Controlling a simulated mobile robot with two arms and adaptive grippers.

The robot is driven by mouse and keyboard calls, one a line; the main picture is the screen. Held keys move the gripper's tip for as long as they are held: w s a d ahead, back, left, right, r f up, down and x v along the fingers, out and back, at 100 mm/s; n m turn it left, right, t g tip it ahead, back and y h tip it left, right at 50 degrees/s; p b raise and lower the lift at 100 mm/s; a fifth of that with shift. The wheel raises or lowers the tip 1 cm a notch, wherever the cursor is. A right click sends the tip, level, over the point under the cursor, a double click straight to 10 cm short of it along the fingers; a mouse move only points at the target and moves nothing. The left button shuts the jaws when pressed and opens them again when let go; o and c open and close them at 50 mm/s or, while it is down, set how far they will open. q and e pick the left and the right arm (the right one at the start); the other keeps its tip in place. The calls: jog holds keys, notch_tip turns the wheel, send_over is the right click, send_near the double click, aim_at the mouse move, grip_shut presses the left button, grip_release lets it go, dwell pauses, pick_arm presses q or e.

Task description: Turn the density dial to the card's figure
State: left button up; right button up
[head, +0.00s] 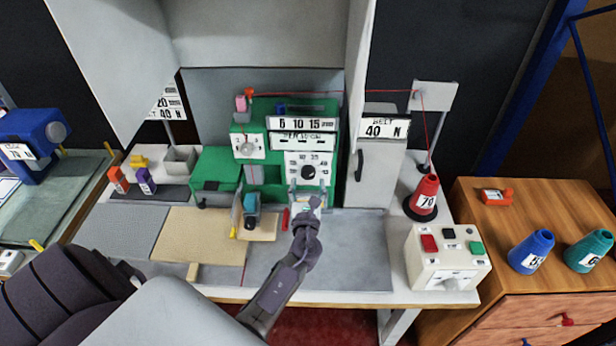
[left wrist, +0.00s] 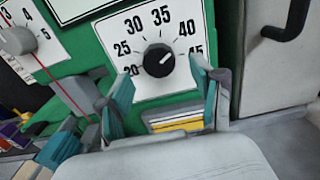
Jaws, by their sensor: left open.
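The black dial knob (head: 309,172) sits on a white plate low on the green machine's front. In the left wrist view the knob (left wrist: 158,60) has a scale of 20 to 45. Its white mark points up and right, between 40 and 45. My left gripper (head: 307,193) is open just in front of and below the dial. Its teal fingers (left wrist: 161,88) stand apart on either side below the knob, apparently not touching it. A card (head: 383,128) at the right reads BELT 40 N. A partly hidden card (head: 168,105) at the left shows 20 and 40.
A second, grey dial (head: 248,147) is left of the black one. A red cone (head: 426,192) and a button box (head: 447,257) stand at the right of the worktable. A grey cabinet (head: 372,185) is right of the machine. The grey tabletop (head: 350,262) is clear.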

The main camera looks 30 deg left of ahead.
aim_at(308, 173)
pick_arm(q)
jog(key=shift+x, duration=1.45)
jog(key=shift+c, duration=0.4)
jog(key=c, duration=1.1)
